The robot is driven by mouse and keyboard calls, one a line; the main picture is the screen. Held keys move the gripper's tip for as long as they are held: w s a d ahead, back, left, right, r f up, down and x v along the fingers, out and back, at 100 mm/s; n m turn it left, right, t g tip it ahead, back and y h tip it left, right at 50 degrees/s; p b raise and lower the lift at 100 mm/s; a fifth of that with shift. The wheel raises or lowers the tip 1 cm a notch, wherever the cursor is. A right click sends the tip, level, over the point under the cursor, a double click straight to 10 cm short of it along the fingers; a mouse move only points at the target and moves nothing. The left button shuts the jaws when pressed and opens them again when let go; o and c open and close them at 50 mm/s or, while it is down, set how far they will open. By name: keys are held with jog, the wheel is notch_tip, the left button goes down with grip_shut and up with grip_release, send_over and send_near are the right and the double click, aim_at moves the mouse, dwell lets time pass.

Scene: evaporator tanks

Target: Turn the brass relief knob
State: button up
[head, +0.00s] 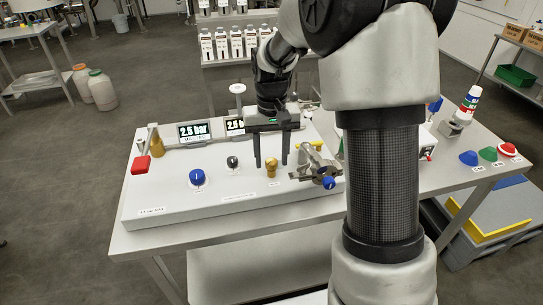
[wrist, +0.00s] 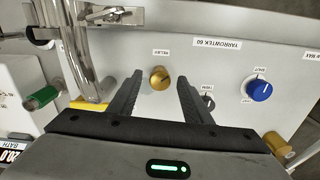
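In the wrist view the brass knob (wrist: 159,78), under a RELIEF label, shows between my two fingertips. My gripper (head: 271,164) is open and points down at the panel, its dark fingers apart on either side of the knob. In the wrist view my gripper (wrist: 160,80) shows clear gaps on both sides of the knob. I cannot tell how far the fingertips are above the panel.
A metal valve fitting (head: 316,165) with a blue end stands close on the right. A red part (head: 141,165) and a pressure display (head: 194,132) are further left.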

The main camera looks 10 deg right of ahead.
aim_at(272, 162)
notch_tip(272, 162, up, 17)
jog(key=p, duration=0.1)
jog(key=shift+r+p, duration=0.2)
jog(key=shift+p, duration=0.2)
jog(key=shift+r, duration=0.1)
dwell(0.3)
jog(key=s+r+t+p, duration=0.35)
jog(key=s+r, duration=0.45)
jog(key=s, duration=0.5)
jog(key=s+f+n+t+p, duration=0.1)
jog(key=s+f+t+p, duration=0.1)
jog(key=s, duration=0.8)
jog(key=shift+f, duration=0.15)
jog(key=shift+o, duration=0.3)
dwell(1.2)
